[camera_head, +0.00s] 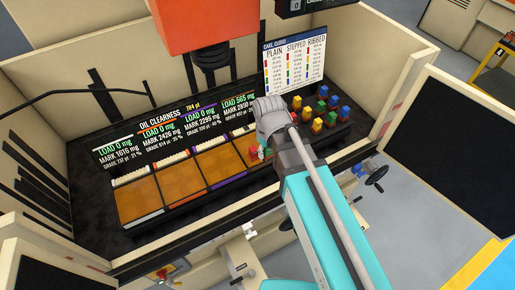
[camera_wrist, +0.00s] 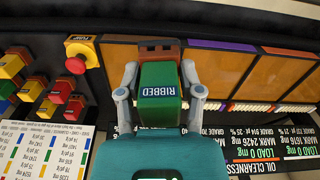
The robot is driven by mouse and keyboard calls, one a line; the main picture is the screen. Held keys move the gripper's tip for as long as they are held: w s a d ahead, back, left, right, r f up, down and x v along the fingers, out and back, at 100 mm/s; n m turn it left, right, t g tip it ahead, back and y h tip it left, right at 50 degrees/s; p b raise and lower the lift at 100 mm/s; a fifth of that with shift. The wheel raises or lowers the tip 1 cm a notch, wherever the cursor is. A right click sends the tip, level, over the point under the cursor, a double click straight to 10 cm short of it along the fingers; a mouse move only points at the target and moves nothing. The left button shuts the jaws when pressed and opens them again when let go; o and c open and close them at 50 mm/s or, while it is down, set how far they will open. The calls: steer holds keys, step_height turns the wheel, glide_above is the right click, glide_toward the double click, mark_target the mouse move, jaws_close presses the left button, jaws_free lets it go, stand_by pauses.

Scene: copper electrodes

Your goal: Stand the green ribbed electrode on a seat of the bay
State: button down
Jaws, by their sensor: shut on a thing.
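The green ribbed electrode (camera_wrist: 158,75), with its "RIBBED" label facing up, sits between the two fingers of my gripper (camera_wrist: 160,92) in the wrist view. The gripper is shut on it. A copper-brown block shows just past its far end; I cannot tell whether it belongs to it. In the head view my gripper (camera_head: 262,150) is over the right end of the bay (camera_head: 232,162), and my arm hides the electrode. Whether its base touches a seat cannot be told.
The bay's orange-brown panels run left in the head view, below display boards (camera_head: 165,125). Several coloured blocks (camera_head: 322,108) stand to the right, near a chart board (camera_head: 293,60). A red knob on a yellow base (camera_wrist: 77,55) is beside my gripper. An orange box (camera_head: 205,22) hangs above.

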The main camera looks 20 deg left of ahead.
steer(key=w+d+m, duration=0.1)
steer(key=w+d, duration=0.1)
steer(key=d, duration=0.6)
steer(key=shift+w+d+r, duration=0.25)
steer(key=shift+d, duration=0.05)
steer(key=w+a+f+b, duration=0.2)
steer(key=a+f+b, duration=0.1)
steer(key=w+a+f+b, duration=0.2)
steer(key=w+a+f, duration=0.1)
steer(key=a, duration=0.1)
steer(key=w+a+f+b, duration=0.3)
steer(key=shift+w+a+b, duration=0.15)
steer(key=shift+w+b, duration=0.05)
steer(key=shift+b, duration=0.15)
steer(key=shift+w+a+f+b, duration=0.15)
steer(key=shift+a+f+b, duration=0.05)
steer(key=shift+f+b, duration=0.2)
steer(key=shift+w+a+f+b, duration=0.15)
steer(key=shift+f+b, duration=0.15)
steer(key=shift+f, duration=0.05)
steer(key=shift+f+b, duration=1.3)
steer(key=shift+f, duration=0.15)
